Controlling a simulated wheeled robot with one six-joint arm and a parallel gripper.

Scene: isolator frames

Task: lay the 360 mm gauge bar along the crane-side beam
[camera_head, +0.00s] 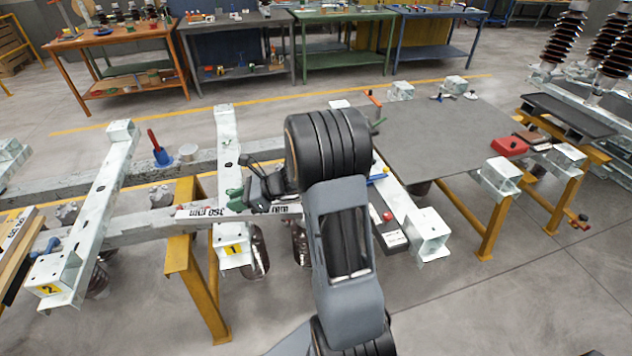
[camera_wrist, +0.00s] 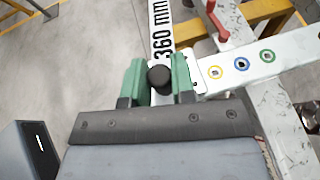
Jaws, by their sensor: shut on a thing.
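The gauge bar (camera_head: 190,212) is a flat white bar marked "360 mm". In the head view it lies crosswise over a galvanised beam (camera_head: 226,160) tagged "1"; I cannot tell whether it touches it. My gripper (camera_head: 248,197), with green fingertips, is at the bar's middle, partly hidden by my wrist. In the wrist view my gripper (camera_wrist: 159,78) is shut on a black round knob (camera_wrist: 160,77) on the gauge bar (camera_wrist: 161,14), which runs away upward. Which beam is the crane-side one cannot be told from these views.
Another galvanised beam (camera_head: 90,215) tagged "2" stands at left. A yellow trestle (camera_head: 183,255) stands below. A grey plate (camera_head: 450,135) with a red box (camera_head: 508,146) lies at right. A red handle (camera_wrist: 216,20) and a white plate with coloured rings (camera_wrist: 291,48) are close by.

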